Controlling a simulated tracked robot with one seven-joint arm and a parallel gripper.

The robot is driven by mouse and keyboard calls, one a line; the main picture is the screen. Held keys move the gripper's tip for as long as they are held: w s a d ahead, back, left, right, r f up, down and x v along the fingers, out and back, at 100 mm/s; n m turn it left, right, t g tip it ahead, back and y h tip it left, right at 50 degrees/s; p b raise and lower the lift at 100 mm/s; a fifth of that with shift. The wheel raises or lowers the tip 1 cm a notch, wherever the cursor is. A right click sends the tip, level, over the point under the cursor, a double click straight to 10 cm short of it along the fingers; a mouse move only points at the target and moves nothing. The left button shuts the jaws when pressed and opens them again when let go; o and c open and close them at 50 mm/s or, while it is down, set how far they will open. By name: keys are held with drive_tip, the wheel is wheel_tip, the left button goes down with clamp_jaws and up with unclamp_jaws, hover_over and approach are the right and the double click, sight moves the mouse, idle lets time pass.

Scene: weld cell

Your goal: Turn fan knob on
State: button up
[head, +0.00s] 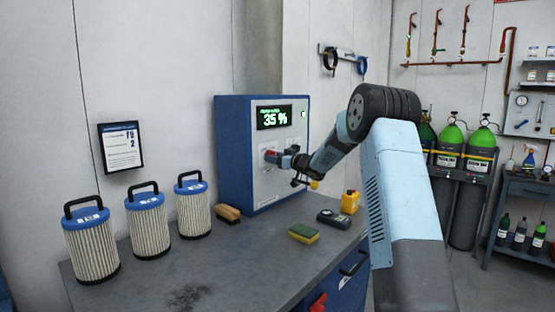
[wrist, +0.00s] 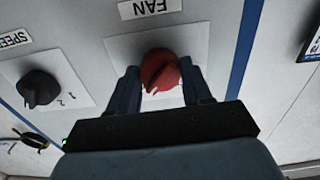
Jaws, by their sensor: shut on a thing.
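The fan knob (wrist: 160,72) is red and sits on a light plate under a label reading FAN, which appears upside down in the wrist view. It is on the front of a blue and grey control box (head: 228,150) with a green-lit display reading 35 %. My gripper (wrist: 160,88) is shut on the fan knob, with one dark finger on each side of it. In the head view my gripper (head: 284,158) reaches the box's front from the right and hides most of the knob. The knob's pointer ridge looks tilted in the wrist view.
A black SPEED knob (wrist: 38,88) is beside the fan knob. On the bench are several filter cartridges (head: 145,226), a brush (head: 228,214), a sponge (head: 303,233), a dark meter (head: 333,219) and a yellow container (head: 350,202).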

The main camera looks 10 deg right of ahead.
drive_tip(key=shift+w+r+m, duration=0.1)
drive_tip(key=shift+r+m, duration=0.1)
drive_tip(key=shift+m, duration=0.1)
drive_tip(key=o, duration=1)
drive_tip(key=shift+f, duration=0.15)
drive_tip(key=shift+o, duration=0.2)
drive_tip(key=v, duration=1.3)
drive_tip(key=shift+s+d, duration=0.3)
